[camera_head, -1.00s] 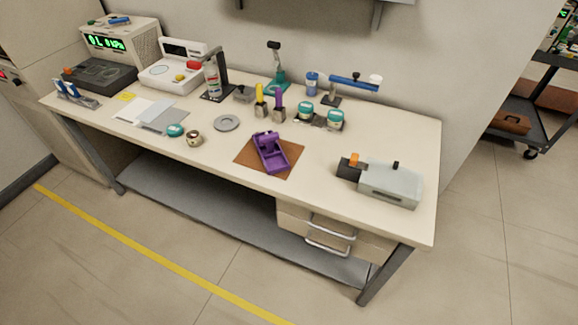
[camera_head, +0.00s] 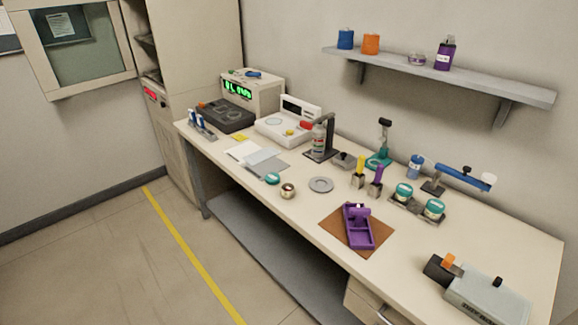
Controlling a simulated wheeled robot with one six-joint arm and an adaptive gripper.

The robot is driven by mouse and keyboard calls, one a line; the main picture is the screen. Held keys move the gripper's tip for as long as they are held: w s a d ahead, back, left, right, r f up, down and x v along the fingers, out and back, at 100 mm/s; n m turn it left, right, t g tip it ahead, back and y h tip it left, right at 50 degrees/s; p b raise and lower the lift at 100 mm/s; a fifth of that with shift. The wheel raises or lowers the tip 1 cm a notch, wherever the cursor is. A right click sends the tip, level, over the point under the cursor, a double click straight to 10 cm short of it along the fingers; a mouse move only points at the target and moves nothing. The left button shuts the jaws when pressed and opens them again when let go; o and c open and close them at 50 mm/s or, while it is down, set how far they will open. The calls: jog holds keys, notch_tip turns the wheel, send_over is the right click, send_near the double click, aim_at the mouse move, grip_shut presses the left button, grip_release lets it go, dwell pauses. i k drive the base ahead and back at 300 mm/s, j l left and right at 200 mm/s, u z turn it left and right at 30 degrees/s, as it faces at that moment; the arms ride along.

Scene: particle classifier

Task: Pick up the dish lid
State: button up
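Several small round things on the workbench (camera_head: 300,216) could be the dish lid; I cannot tell for sure which one is. A flat teal disc with a pale top (camera_head: 272,179) lies near the front edge, left of centre. A small brass-coloured round container (camera_head: 288,190) stands just right of it. A flat grey round dish or disc (camera_head: 321,185) lies further right. Two teal-topped jars (camera_head: 403,193) (camera_head: 434,209) stand on a dark tray on the right. My gripper is not in view.
A purple tray-like holder (camera_head: 359,232) sits on a brown mat (camera_head: 333,236). White and grey sheets (camera_head: 266,161) lie left. A bottle stand (camera_head: 326,140), a white device (camera_head: 287,124) and a grey box (camera_head: 486,297) also occupy the bench. A wall shelf (camera_head: 440,75) hangs above. Floor in front is clear.

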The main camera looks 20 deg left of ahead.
aim_at(272, 179)
jog(key=i+u, duration=0.25)
jog(key=u, duration=0.25)
jog(key=i+u, duration=0.2)
jog(key=u, duration=0.25)
